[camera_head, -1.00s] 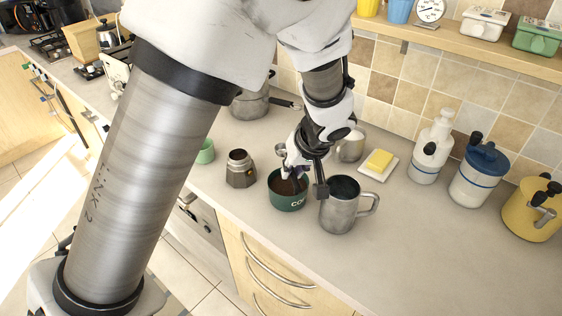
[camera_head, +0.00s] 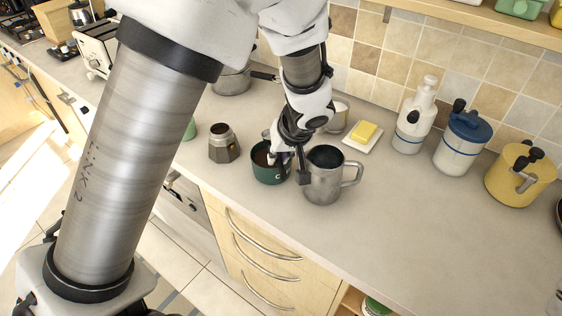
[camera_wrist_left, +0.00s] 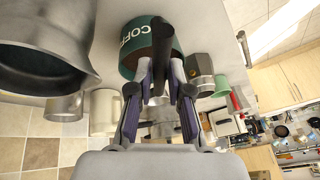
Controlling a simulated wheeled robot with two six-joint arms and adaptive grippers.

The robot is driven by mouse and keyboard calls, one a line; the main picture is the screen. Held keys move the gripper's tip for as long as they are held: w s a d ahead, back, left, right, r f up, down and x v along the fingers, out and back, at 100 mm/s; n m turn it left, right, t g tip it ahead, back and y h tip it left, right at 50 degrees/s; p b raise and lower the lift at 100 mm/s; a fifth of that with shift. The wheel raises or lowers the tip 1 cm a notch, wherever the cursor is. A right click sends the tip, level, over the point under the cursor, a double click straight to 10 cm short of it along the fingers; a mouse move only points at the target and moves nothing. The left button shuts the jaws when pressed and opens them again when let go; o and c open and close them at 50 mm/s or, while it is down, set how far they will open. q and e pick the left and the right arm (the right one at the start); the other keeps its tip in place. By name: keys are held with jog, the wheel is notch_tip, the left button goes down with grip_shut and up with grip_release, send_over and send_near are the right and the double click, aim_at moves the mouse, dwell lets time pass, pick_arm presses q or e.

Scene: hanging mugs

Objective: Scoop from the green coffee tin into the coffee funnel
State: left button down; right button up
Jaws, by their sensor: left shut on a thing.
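The green coffee tin (camera_head: 269,176) stands on the counter with dark coffee inside. It also shows in the left wrist view (camera_wrist_left: 130,42), with white lettering on its side. My left gripper (camera_head: 279,157) is at the right side of the tin's mouth, pointing down. In the left wrist view my gripper (camera_wrist_left: 159,80) is shut on the scoop, whose dark handle (camera_wrist_left: 180,34) sticks out across the tin. The scoop's bowl is hidden. A metal moka pot base (camera_head: 223,146) stands left of the tin; I cannot make out the funnel in it. My right gripper is not in view.
A large steel mug (camera_head: 324,183) stands close to the right of my gripper. A butter dish (camera_head: 362,139), a white bottle (camera_head: 411,122), a blue-lidded jar (camera_head: 461,146) and a yellow canister (camera_head: 520,177) stand farther right. The counter in front of them is clear.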

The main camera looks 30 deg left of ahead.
pick_arm(q)
jog(key=f+b, duration=0.4)
jog(key=b, duration=0.1)
jog(key=shift+w+f, duration=0.2)
jog(key=shift+f, duration=0.15)
jog(key=r+p, duration=0.1)
jog(key=p, duration=0.2)
jog(key=g+h+p, duration=0.1)
jog(key=p, duration=0.3)
jog(key=shift+w+a+r, duration=0.1)
jog(key=shift+a+r, duration=0.2)
jog(key=shift+r, duration=0.05)
jog(key=g+h+p, duration=0.1)
jog(key=p, duration=0.4)
jog(key=w+a+g+h+p, duration=0.1)
jog(key=p, duration=0.4)
jog(key=shift+g+h, duration=0.3)
jog(key=shift+w, duration=0.1)
jog(key=shift+w+a+f+g+h+p, duration=0.15)
jog(key=shift+w+a+g+h+p, duration=0.1)
jog(key=shift+g+h+p, duration=0.2)
jog(key=shift+s, duration=0.1)
